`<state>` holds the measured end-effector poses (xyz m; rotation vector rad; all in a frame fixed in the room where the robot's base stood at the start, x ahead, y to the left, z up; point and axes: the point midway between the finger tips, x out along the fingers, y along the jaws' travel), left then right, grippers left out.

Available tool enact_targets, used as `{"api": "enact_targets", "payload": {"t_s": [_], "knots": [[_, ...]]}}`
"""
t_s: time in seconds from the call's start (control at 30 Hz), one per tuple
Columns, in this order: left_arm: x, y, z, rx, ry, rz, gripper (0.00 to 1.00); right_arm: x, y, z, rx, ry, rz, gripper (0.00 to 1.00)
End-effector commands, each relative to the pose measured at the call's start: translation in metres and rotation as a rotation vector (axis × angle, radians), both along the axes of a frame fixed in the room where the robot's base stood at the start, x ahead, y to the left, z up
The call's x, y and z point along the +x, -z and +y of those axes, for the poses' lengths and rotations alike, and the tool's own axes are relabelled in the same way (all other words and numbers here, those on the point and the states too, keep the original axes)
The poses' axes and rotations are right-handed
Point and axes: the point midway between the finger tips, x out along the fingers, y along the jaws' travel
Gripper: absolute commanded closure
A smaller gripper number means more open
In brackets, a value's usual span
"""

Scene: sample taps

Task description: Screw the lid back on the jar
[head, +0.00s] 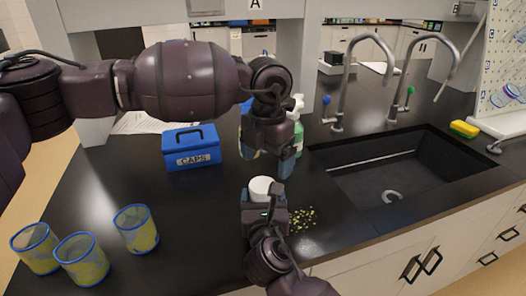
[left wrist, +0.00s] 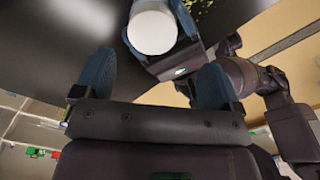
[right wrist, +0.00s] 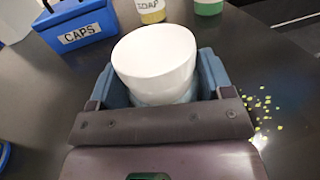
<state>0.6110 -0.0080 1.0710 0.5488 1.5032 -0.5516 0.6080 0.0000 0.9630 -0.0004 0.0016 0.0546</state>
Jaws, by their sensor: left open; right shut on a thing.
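The white lid (head: 262,186) sits on top of the jar, and its round top also shows in the left wrist view (left wrist: 152,30). In the right wrist view the lid (right wrist: 155,55) covers the jar's mouth; only a pale strip of the jar (right wrist: 168,97) shows below it. I cannot tell how tightly the lid sits. My right gripper (head: 264,200) is shut around the jar's body on the counter. My left gripper (head: 266,165) is open and empty, pointing down above and behind the lid, apart from it; its spread fingers show in the left wrist view (left wrist: 153,80).
A blue box labelled CAPS (head: 191,150) stands behind at left. A soap bottle (head: 298,125) stands behind my left gripper. Yellow bits (head: 303,218) lie right of the jar. Three blue-rimmed cups (head: 137,230) stand at front left. The sink (head: 400,175) is at right.

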Motion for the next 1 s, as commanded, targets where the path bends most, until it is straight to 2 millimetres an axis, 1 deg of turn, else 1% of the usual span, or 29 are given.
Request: {"api": "enact_targets", "payload": {"t_s": [0.1, 0.3, 0.7, 0.87, 1.0], "knots": [[0.001, -0.006, 0.002, -0.002, -0.097, 0.002, 0.10, 0.000, 0.000, 0.000, 0.001, -0.001, 0.000, 0.93], [0.003, -0.015, 0.007, -0.001, -0.210, -0.001, 0.10, 0.000, 0.000, 0.000, 0.001, -0.001, 0.000, 0.93], [0.004, -0.017, 0.008, 0.000, -0.233, -0.003, 0.10, 0.000, -0.001, 0.000, 0.001, -0.001, -0.001, 0.93], [0.004, -0.010, 0.008, 0.002, -0.233, -0.002, 0.10, 0.000, -0.001, 0.000, 0.001, -0.001, -0.002, 0.93], [0.004, 0.006, 0.008, 0.001, -0.232, -0.001, 0.10, 0.000, -0.001, 0.000, 0.001, -0.001, -0.002, 0.93]]}}
